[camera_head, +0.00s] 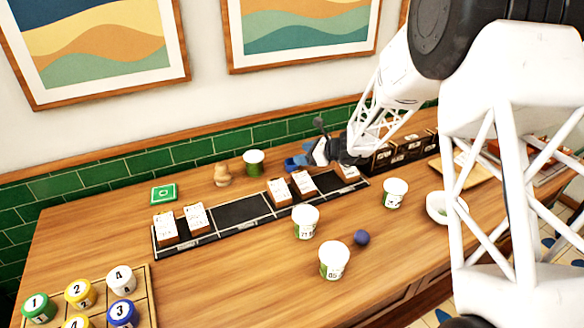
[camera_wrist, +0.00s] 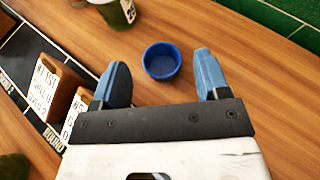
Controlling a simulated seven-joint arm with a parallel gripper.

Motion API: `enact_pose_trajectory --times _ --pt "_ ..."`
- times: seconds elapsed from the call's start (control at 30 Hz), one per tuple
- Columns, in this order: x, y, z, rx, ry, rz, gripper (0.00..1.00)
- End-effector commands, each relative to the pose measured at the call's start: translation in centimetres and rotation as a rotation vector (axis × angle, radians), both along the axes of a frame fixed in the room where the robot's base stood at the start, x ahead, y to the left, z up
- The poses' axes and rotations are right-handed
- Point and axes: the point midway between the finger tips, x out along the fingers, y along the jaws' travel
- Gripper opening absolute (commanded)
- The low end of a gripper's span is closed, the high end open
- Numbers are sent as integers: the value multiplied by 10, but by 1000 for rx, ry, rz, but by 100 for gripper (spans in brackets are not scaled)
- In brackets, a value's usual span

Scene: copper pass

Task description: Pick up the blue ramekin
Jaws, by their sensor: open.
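The blue ramekin (camera_wrist: 161,61) is a small round dark-blue bowl. It stands upright and empty on the wooden counter. In the wrist view it lies between and slightly beyond the two blue fingertips of my gripper (camera_wrist: 158,70). The gripper is open, and the fingers look apart from the ramekin on both sides. In the head view my gripper (camera_head: 309,154) is over the back of the counter near the wall. The ramekin (camera_head: 291,163) shows there partly, beside the fingers.
A green-and-white cup (camera_head: 254,162) stands left of the ramekin. A black tray (camera_head: 240,211) with several labelled blocks runs in front. Several white cups (camera_head: 334,261), a dark-blue ball (camera_head: 362,237) and a white bowl (camera_head: 436,210) stand nearer. The green-tiled wall (camera_head: 200,147) is close behind.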

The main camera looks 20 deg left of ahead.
Motion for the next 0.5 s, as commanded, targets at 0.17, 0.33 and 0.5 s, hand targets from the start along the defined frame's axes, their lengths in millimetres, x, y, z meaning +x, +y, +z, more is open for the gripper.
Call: enact_pose_trajectory --times 0.17,0.33,0.5 --pt "0 0 -1 0 0 0 69" --pt "0 0 -9 0 1 0 69" --pt "0 0 -29 -1 1 0 69"
